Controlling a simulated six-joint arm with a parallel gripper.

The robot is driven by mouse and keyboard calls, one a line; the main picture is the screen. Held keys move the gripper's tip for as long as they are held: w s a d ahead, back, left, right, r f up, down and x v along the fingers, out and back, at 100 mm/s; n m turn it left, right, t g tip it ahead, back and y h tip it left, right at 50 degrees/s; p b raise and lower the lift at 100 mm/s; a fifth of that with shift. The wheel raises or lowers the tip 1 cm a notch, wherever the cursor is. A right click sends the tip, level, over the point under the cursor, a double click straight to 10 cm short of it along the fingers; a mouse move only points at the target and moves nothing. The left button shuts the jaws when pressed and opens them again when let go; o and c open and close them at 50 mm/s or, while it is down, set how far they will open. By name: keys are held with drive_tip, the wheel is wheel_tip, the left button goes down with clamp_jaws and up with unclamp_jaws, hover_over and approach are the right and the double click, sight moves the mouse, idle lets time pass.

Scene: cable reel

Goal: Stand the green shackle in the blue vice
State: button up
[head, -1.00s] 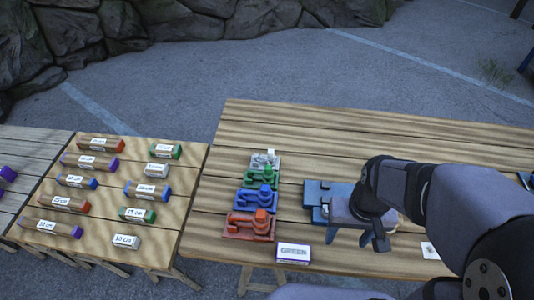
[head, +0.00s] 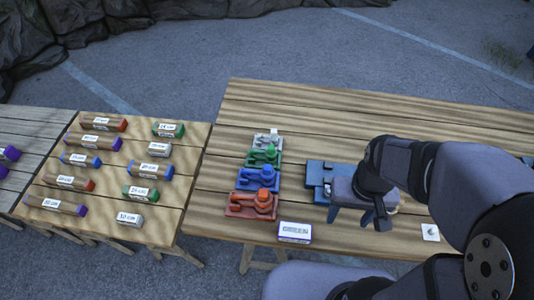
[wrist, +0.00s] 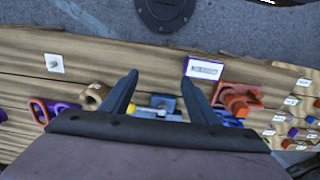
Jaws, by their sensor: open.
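The green shackle (head: 263,154) rests on its green base in the row of coloured shackles on the table, in the head view. I cannot make it out in the wrist view. The blue vice (head: 317,178) stands right of that row, partly covered by my gripper. In the wrist view the vice (wrist: 160,103) shows between the fingers, its lower part cut off by the gripper body. My gripper (head: 358,220) is open and empty, above the vice's near right side; its two spread fingers (wrist: 160,78) show in the wrist view.
White, blue (head: 257,178) and red (head: 252,205) shackles stand close beside the green one. A card reading GREEN (head: 295,232) is at the front edge. A left table (head: 110,190) holds several labelled blocks. The table's back is clear.

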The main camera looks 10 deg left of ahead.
drive_tip(key=shift+w, duration=0.15)
drive_tip(key=c, duration=0.8)
drive_tip(key=w+a+r+m+p, duration=0.1)
drive_tip(key=w+a+m, duration=0.35)
drive_tip(key=w, duration=0.35)
drive_tip(key=w+a+r+m+p, duration=0.1)
drive_tip(key=w+a+m, duration=0.35)
drive_tip(key=w, duration=0.35)
drive_tip(key=w+a+f+m, duration=0.1)
drive_tip(key=w+a+m, duration=0.1)
drive_tip(key=a, duration=0.3)
drive_tip(key=w+a+f+m+p, duration=0.1)
drive_tip(key=w+a+f+m, duration=0.1)
drive_tip(key=a, duration=0.4)
drive_tip(key=w+a+f+m+p, duration=0.1)
drive_tip(key=w+a+m, duration=0.3)
drive_tip(key=a+m, duration=0.1)
drive_tip(key=shift+w+a+f, duration=0.15)
drive_tip(key=shift+w, duration=0.1)
drive_tip(key=shift+f, duration=0.1)
